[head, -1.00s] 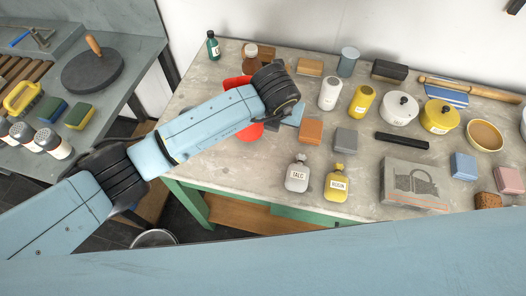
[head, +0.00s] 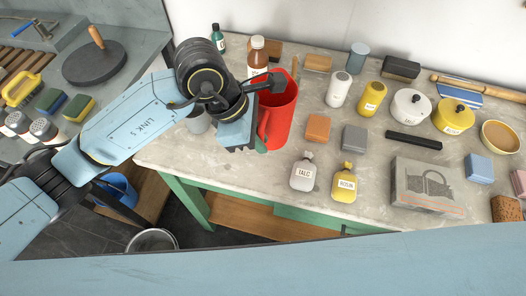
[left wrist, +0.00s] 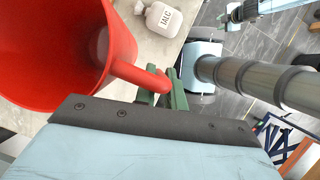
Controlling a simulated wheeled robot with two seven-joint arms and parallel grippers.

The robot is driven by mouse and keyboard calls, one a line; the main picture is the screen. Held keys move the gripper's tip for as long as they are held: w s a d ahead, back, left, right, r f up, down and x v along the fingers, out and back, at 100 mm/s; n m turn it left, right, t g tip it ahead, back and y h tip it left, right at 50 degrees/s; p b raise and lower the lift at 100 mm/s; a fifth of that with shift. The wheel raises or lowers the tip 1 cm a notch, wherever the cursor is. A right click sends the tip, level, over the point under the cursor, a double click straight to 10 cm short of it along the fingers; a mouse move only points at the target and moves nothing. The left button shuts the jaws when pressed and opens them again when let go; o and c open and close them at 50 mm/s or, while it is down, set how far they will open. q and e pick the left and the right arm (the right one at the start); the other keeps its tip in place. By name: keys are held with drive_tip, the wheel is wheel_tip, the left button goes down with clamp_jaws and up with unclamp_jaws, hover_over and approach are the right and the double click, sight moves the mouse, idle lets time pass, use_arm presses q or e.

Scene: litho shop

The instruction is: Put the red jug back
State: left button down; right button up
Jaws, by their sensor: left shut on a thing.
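The red jug (head: 280,112) stands upright, open end up, over the left part of the stone-topped table in the head view. It fills the upper left of the left wrist view (left wrist: 45,50). My left gripper (head: 258,146) is at the jug's near left side; its green fingers (left wrist: 165,90) are closed on the end of the jug's handle. I cannot tell whether the jug's base touches the table. What seems to be my right gripper (left wrist: 230,15) is small at the top of the left wrist view, its jaws unclear.
A brown bottle (head: 258,55) stands close behind the jug. A grey cup (head: 198,121) is partly behind my arm. Orange (head: 318,128) and grey (head: 354,138) blocks and a talc bottle (head: 303,174) stand right of it. Bare tabletop (head: 240,178) lies in front.

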use_arm(q)
wheel_tip(320, 180, down, 7)
drive_tip(key=shift+r, duration=0.2)
drive_tip(key=shift+w, duration=0.1)
drive_tip(key=shift+f, duration=0.15)
drive_tip(key=c, duration=1.5)
unclamp_jaws()
